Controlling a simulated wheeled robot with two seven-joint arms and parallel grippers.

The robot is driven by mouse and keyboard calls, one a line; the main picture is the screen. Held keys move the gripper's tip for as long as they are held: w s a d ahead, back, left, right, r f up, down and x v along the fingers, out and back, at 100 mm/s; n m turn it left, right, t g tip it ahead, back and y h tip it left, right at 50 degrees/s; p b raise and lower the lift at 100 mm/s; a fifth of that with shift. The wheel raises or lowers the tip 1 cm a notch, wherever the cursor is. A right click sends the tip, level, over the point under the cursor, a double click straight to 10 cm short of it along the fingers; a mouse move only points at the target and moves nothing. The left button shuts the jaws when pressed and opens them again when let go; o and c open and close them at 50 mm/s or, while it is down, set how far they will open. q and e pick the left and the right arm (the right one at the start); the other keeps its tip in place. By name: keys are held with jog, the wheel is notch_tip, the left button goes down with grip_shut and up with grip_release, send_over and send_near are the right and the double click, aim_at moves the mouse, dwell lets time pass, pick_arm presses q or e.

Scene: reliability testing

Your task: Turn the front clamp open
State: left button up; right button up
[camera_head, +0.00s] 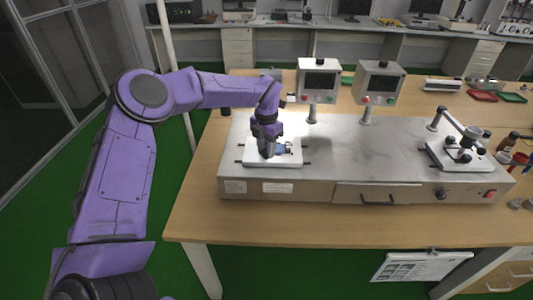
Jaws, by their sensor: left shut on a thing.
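My left gripper (267,152), on the purple arm from the left, points down over the white plate (272,160) at the left end of the grey test bench. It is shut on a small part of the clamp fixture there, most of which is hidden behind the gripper. A small blue and metal part, which looks like the front clamp (283,148), shows just right of the fingers. Whether it is turned open or closed is too small to tell. My right gripper is not in view.
A second fixture (462,148) sits on the bench's right end. Bottles and red and green trays (481,96) lie farther right. The bench's middle is clear.

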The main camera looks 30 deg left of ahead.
pick_arm(q)
jog(key=n+b, duration=0.4)
jog(key=n, duration=0.1)
jog(key=shift+f+n, duration=0.2)
jog(key=shift+n, duration=0.1)
jog(key=n+b, duration=0.2)
jog(key=n, duration=0.1)
jog(key=shift+n, duration=0.3)
jog(key=shift+r+n+b, duration=0.15)
jog(key=shift+n+b, duration=0.35)
jog(key=shift+b, duration=0.1)
jog(key=o, duration=1)
jog(key=shift+o, duration=0.2)
